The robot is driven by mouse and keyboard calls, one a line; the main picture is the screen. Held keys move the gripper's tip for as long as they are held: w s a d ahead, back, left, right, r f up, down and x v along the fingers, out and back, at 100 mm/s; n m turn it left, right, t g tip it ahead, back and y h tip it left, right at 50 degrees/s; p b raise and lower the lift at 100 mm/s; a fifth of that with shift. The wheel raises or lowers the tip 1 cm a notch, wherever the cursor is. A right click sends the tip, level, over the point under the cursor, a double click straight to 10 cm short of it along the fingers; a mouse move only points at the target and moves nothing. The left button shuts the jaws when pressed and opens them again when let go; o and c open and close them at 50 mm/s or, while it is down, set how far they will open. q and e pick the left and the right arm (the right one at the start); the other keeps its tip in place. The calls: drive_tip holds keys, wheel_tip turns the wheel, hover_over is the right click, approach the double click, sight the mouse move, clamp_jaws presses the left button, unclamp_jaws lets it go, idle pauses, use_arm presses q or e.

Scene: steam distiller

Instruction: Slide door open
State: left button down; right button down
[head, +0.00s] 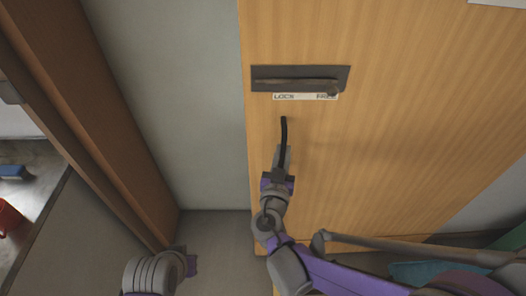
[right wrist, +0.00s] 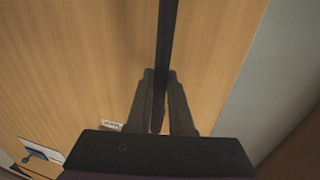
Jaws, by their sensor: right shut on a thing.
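The door (head: 400,130) is a light wooden panel in the head view, with its left edge beside a grey wall strip. A black vertical bar handle (head: 284,130) stands on it near that edge. My right gripper (head: 282,158) is shut on the lower part of the handle. In the right wrist view the black handle (right wrist: 166,45) runs between the two fingers (right wrist: 160,105), in front of the wood. Above the handle is a dark latch plate (head: 275,72) with a knob at its right end, over a label reading LOCK and FREE. My left arm shows at the bottom left, but its fingers are not visible.
A grey wall strip (head: 165,90) lies left of the door, then a brown wooden frame (head: 75,105). Beyond it, a counter (head: 38,160) carries a blue item (head: 14,171) and a red item (head: 9,215). A teal object (head: 415,272) is low at the right.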

sight(304, 140)
drive_tip(key=d, duration=0.4)
drive_tip(key=shift+d, duration=0.3)
drive_tip(key=shift+w+d, duration=0.1)
drive_tip(key=shift+d, duration=0.25)
drive_tip(key=c, duration=0.8)
unclamp_jaws()
drive_tip(key=shift+d, duration=0.1)
drive_tip(key=s+a, duration=0.2)
drive_tip(key=s, duration=0.8)
drive_tip(key=shift+s, duration=0.35)
